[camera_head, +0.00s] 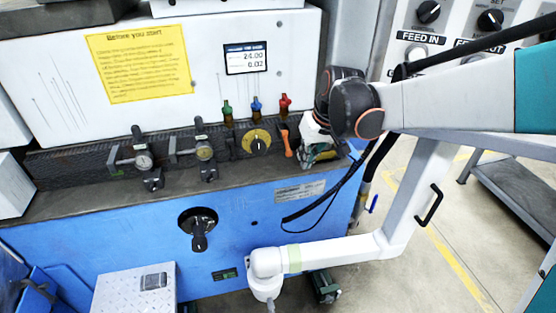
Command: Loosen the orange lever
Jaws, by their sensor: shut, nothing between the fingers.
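The orange lever (288,142) is on the front of the dark rail of the grinder, just right of the round yellow dial (257,142). It stands roughly upright, its narrow end pointing down. My gripper (308,159) is immediately right of the lever, with my wrist above and to the right. The gripper is shut and empty. I cannot tell whether it touches the lever. My wrist and gripper hide the right end of the rail.
Green (227,111), blue (256,106) and red (285,103) knobs stand above the dial and lever. Two clamped gauges (144,161) (205,152) are to the left. A black cable (340,188) hangs below my gripper. The ledge (90,199) in front of the rail is mostly clear.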

